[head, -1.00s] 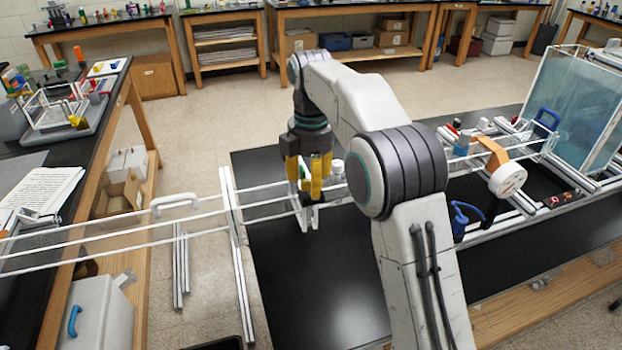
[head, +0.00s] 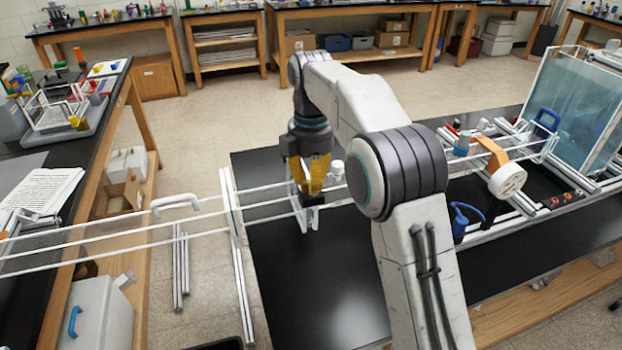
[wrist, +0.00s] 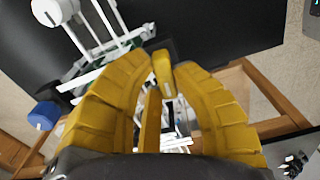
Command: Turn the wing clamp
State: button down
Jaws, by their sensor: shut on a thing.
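My gripper (head: 312,186) points down at the rails of the extrusion frame (head: 268,203), left of my arm's large joint. A dark block (head: 312,199), apparently the clamp body, shows just under the fingertips at the rail. The fingers hide most of the clamp, so the wing's exact angle cannot be told.
A clear panel (head: 575,110) stands at the far right. The black tabletop (head: 315,275) below my gripper is bare.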

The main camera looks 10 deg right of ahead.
jog(key=shift+m+p, duration=0.3)
jog(key=m+p, duration=0.2)
jog(key=m, duration=0.1)
jog(key=shift+d+r+m+p, duration=0.1)
jog(key=shift+m+p, duration=0.25)
jog(key=shift+m, duration=0.05)
jog(key=m+p, duration=0.1)
jog(key=m, duration=0.2)
jog(key=shift+d+p, duration=0.1)
jog(key=shift+p, duration=0.2)
jog(key=shift+s+m+p, duration=0.1)
jog(key=shift+m+p, duration=0.35)
jog(key=shift+m, duration=1.35)
jog(key=shift+f, duration=0.2)
jog(key=c, duration=1)
grip_release()
jog(key=shift+r, duration=0.2)
